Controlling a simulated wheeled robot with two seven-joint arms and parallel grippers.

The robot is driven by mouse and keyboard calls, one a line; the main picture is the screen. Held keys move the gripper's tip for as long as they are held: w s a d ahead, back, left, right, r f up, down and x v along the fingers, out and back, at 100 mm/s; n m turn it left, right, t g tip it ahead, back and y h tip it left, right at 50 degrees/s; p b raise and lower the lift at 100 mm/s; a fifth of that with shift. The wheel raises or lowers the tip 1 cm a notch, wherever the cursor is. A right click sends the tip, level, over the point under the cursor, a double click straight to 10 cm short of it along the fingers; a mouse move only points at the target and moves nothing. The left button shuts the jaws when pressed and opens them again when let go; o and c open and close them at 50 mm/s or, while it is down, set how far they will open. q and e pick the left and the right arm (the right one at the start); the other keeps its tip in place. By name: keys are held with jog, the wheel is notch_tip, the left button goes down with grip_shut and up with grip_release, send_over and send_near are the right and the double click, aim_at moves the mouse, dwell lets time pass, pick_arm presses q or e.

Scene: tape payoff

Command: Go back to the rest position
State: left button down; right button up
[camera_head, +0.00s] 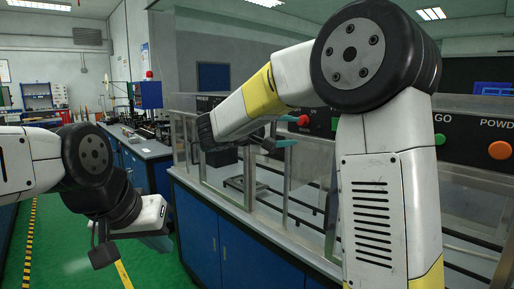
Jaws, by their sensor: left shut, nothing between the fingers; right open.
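My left gripper (160,242) hangs low at the left, over the green floor in front of the blue cabinets. It is shut and empty; its fingers show only in small part below the white hand. My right gripper (279,138) is in the middle of the view, in front of the glazed bench enclosure. Its fingers are apart, with nothing seen between them. The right forearm is folded up, large and close at the right, and hides part of the bench.
A bench with blue cabinets (238,252) and a glass-walled enclosure runs across the middle and right. A red button (303,120) shows near my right gripper. An orange button (500,150) is on the panel at far right. Green floor (50,240) lies open at left.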

jog(key=s+d+f+m+g+y, duration=0.1)
jog(key=s+d+f+g+y, duration=0.25)
jog(key=s+f, duration=0.35)
jog(key=s+d+f+m+g+y, duration=0.2)
jog(key=s+d+f+y, duration=0.25)
jog(key=s, duration=0.55)
jog(key=s+a+f+m+t+y, duration=0.2)
jog(key=s+a+f+m+y, duration=0.2)
jog(key=s+a+y, duration=0.3)
jog(key=s+a, duration=0.1)
jog(key=s, duration=0.2)
jog(key=shift+a+y, duration=0.3)
jog(key=shift+y, duration=0.1)
